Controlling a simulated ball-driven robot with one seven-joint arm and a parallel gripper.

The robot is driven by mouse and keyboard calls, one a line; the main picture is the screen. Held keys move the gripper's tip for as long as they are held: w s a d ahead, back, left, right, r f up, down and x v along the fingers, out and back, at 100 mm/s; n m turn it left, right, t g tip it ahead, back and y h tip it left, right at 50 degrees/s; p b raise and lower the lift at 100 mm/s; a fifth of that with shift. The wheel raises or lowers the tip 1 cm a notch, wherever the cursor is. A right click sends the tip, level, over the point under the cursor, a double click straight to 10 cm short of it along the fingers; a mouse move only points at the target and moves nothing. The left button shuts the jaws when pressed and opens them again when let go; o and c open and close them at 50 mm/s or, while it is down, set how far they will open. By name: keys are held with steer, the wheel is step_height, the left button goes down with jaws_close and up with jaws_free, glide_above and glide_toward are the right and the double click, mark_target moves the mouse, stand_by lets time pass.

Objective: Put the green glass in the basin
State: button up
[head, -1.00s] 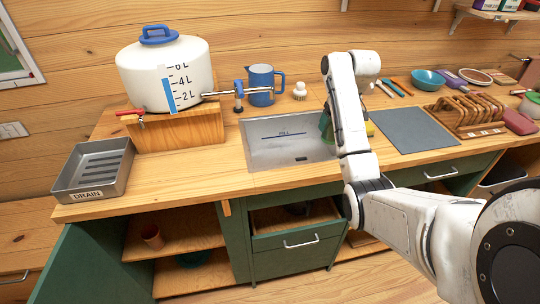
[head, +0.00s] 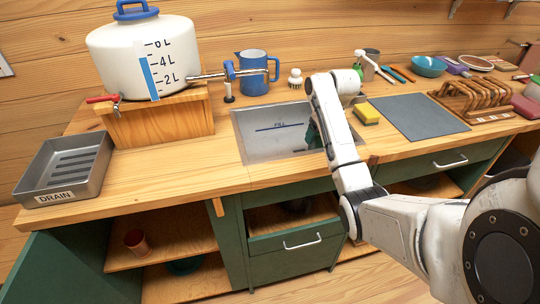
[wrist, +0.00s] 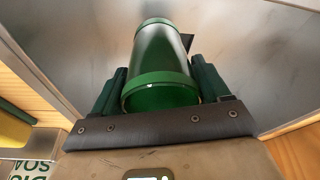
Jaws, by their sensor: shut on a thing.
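The green glass (wrist: 160,70) is between the two dark green fingers of my gripper (wrist: 160,88) in the wrist view. The gripper is shut on it, and its round rim faces the wrist camera. The basin (head: 262,138) is a grey metal sink with a "FILL" line, set in the wooden counter. In the head view my gripper (head: 313,134) is at the right part of the basin, mostly hidden behind my arm. Only a little green shows there. Metal basin walls (wrist: 75,30) surround the glass in the wrist view. I cannot tell if it touches the bottom.
A tap (head: 228,72) from the white water tank (head: 150,60) reaches toward the basin's left back. A blue jug (head: 252,72) and white brush (head: 295,78) stand behind. A yellow sponge (head: 366,113) and grey mat (head: 420,117) lie right. A drain tray (head: 65,170) is far left.

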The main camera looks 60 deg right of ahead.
steer(key=shift+w+a+f+p, duration=0.25)
steer(key=shift+w+a+f, duration=0.5)
steer(key=shift+w, duration=2)
steer(key=shift+w+a+f+p, duration=0.35)
steer(key=shift+w+a, duration=0.75)
steer(key=shift+w, duration=1.7)
steer(key=shift+w+a+f+p, duration=0.15)
steer(key=shift+w+a+f, duration=0.6)
steer(key=shift+w, duration=2)
steer(key=shift+a, duration=0.15)
steer(key=o, duration=1.1)
steer(key=shift+p+v, duration=0.8)
steer(key=shift+v, duration=0.05)
steer(key=p+v, duration=1)
steer(key=p, duration=0.2)
steer(key=shift+r+p, duration=0.3)
